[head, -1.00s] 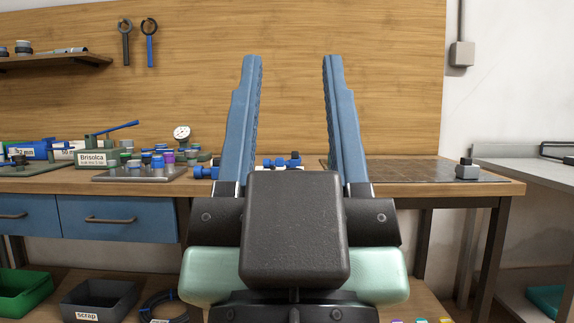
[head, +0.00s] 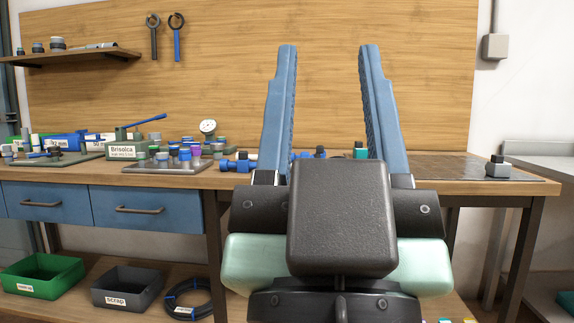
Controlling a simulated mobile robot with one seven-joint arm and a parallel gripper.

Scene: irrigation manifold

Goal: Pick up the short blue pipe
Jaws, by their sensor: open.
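My gripper (head: 325,110) is open, with its two blue fingers upright and apart, in front of the workbench. Nothing shows held between the fingers. I cannot make out the short blue pipe for certain. Blue fittings (head: 238,165) lie on the bench just left of the left finger. Another blue piece (head: 319,152) shows between the fingers, partly hidden behind my gripper. Blue boxes or pipe parts (head: 62,143) lie at the far left of the bench.
The workbench (head: 470,189) has a dark mat (head: 440,166) at right with a small grey-black device (head: 498,168). A tray (head: 165,166) of caps and a pressure gauge (head: 208,127) stand left. Green (head: 45,288) and dark scrap (head: 125,300) bins and a hose coil (head: 188,300) sit below.

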